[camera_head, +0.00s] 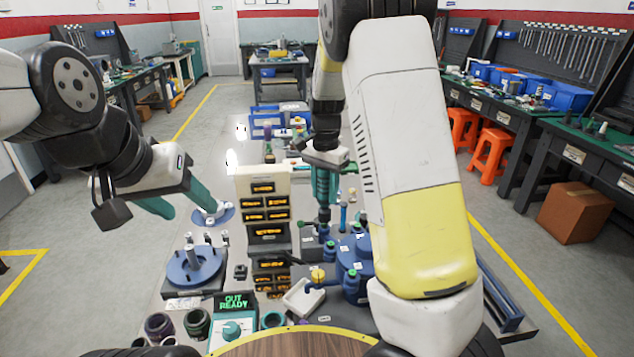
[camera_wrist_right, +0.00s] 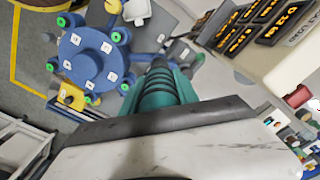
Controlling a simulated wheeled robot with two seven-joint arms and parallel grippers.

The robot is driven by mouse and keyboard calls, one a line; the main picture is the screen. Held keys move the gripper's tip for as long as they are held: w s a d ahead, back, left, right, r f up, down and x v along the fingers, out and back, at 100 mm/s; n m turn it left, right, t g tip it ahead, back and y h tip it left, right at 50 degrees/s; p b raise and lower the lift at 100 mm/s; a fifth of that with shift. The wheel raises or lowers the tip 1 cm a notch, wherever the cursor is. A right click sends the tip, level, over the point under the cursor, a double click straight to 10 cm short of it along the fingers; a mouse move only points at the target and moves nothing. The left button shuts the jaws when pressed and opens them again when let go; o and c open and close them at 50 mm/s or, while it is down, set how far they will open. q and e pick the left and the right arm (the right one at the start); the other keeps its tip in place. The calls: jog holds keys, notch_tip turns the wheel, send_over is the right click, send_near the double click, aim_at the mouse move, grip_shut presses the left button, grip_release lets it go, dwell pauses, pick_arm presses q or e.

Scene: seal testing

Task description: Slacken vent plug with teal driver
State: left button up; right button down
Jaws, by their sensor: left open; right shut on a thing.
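My right gripper (camera_head: 323,168) is shut on the teal driver (camera_head: 323,187), which hangs upright with its dark shaft pointing down. The driver's ringed teal handle fills the middle of the right wrist view (camera_wrist_right: 160,88). Below and beside the driver stands a blue round fixture (camera_head: 352,254) with several capped ports; it also shows in the right wrist view (camera_wrist_right: 92,55). I cannot tell which port is the vent plug, nor whether the driver's tip touches anything. My left gripper (camera_head: 184,207) is open and empty, with teal fingers apart, above the left side of the bench.
A cream rack with dark drawers (camera_head: 262,178) stands left of the driver. A blue round plate (camera_head: 194,267) sits at left, and a teal box with a lit display (camera_head: 233,328) at front. My right arm covers the bench's right side.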

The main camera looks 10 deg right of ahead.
aim_at(325, 172)
jog(key=shift+f, duration=0.95)
dwell(1.6)
jog(key=shift+r, duration=0.15)
dwell(0.5)
jog(key=shift+r, duration=3.55)
jog(key=shift+f, duration=0.1)
